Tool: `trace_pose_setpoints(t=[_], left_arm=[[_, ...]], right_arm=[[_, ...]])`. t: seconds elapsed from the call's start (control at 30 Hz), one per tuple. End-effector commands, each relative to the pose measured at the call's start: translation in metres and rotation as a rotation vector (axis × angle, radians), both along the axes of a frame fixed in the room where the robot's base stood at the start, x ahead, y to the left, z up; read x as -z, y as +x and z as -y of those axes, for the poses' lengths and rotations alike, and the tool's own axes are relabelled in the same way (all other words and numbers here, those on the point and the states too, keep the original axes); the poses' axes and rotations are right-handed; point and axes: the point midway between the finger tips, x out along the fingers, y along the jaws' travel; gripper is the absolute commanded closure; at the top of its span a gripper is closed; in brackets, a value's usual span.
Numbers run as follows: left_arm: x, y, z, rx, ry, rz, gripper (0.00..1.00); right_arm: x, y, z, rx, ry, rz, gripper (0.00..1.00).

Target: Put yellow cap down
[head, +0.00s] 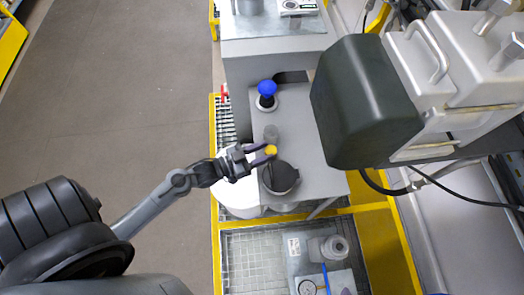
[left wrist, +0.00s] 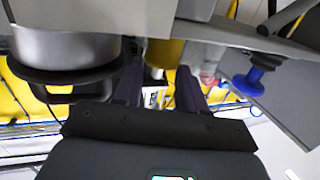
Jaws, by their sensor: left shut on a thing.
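The small yellow cap (head: 271,150) is at the tips of my left gripper (head: 264,155), above the grey bench top (head: 305,135). My left gripper is shut on it. In the left wrist view the yellow cap (left wrist: 163,52) shows between the two dark fingers of the left gripper (left wrist: 158,82). The cap's underside and its exact height above the bench cannot be made out. My right gripper is in neither view.
A dark-topped round vessel (head: 280,177) is just below the cap in the head view. A small grey cylinder (head: 271,132) stands just above it. A blue knob (head: 267,88) stands farther back. A large dark-fronted machine (head: 365,100) overhangs the right. Bare bench lies between.

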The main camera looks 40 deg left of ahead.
Motion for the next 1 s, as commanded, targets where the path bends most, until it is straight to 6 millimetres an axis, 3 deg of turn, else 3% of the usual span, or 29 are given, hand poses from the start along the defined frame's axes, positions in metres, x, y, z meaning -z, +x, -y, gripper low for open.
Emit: trace_pose_setpoints(t=[0.1,0.13,0.2,0.57,0.77,1.0], left_arm=[[0.004,0.0,0.0,0.0,0.0,0.0,0.97],[0.003,0.0,0.0,0.0,0.0,0.0,0.55],[0.003,0.0,0.0,0.0,0.0,0.0,0.48],[-0.002,0.0,0.0,0.0,0.0,0.0,0.48],[-0.001,-0.023,-0.009,-0.001,0.002,-0.004,0.48],[-0.002,-0.064,-0.026,-0.001,0.001,-0.006,0.48]], right_arm=[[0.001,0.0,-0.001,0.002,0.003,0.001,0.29],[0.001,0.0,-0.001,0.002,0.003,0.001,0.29],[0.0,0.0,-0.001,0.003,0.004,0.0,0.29],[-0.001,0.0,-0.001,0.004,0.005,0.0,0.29],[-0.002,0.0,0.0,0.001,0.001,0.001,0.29],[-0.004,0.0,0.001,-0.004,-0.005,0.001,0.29]])
